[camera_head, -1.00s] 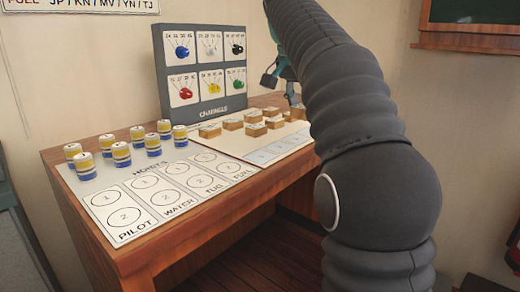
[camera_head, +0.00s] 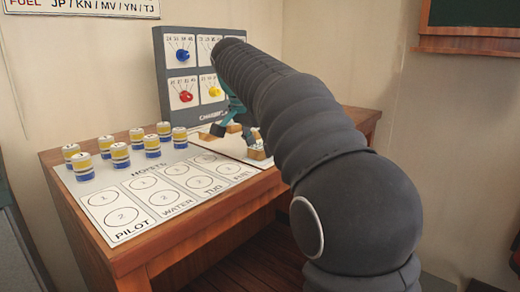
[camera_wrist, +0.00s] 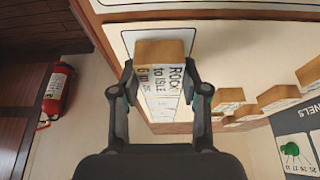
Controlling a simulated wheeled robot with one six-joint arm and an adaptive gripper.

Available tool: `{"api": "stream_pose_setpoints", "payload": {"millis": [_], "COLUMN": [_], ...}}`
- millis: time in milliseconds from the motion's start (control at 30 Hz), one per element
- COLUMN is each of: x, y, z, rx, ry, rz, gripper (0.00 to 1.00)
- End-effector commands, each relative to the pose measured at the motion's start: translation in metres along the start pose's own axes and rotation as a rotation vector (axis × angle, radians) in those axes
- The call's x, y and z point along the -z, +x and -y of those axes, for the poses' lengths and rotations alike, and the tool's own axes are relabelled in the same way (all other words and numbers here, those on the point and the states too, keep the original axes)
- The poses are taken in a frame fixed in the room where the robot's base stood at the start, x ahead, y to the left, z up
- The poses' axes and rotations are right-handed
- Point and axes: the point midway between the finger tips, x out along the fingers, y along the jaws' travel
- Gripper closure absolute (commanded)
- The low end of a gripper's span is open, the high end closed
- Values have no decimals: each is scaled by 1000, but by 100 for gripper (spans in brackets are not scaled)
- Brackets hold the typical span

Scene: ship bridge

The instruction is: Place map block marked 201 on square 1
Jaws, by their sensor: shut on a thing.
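My gripper (camera_wrist: 163,80) is shut on a wooden map block (camera_wrist: 165,50) in the wrist view, with a finger on each side. Its pale label seems to read "ROCK to ISLE 6 mi"; I cannot read 201 on it. Beneath it lies a pale board (camera_wrist: 229,52) with outlined squares, partly hidden by the block and fingers. In the head view my gripper (camera_head: 240,128) is over the desk's pale board, largely hidden by my arm. Which square is number 1 cannot be read.
Several other wooden blocks (camera_wrist: 278,98) stand to the right in the wrist view. The upright channels board (camera_head: 172,65) is behind. Several striped blue, yellow and white cylinders (camera_head: 121,155) stand left, by the circle-marked hoists sheet (camera_head: 150,200). A fire extinguisher (camera_wrist: 54,91) is off the desk.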

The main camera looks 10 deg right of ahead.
Motion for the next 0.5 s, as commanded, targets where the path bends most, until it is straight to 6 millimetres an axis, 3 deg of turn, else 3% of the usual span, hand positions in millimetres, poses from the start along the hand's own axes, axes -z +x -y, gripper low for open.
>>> {"api": "stream_pose_setpoints", "payload": {"millis": [400,433,500], "x": [-2,-2,-2], "y": [5,5,5], "z": [0,0,0], "rx": [1,1,1], "ry": [0,0,0], "rz": [0,0,0], "gripper": [86,53,35]}}
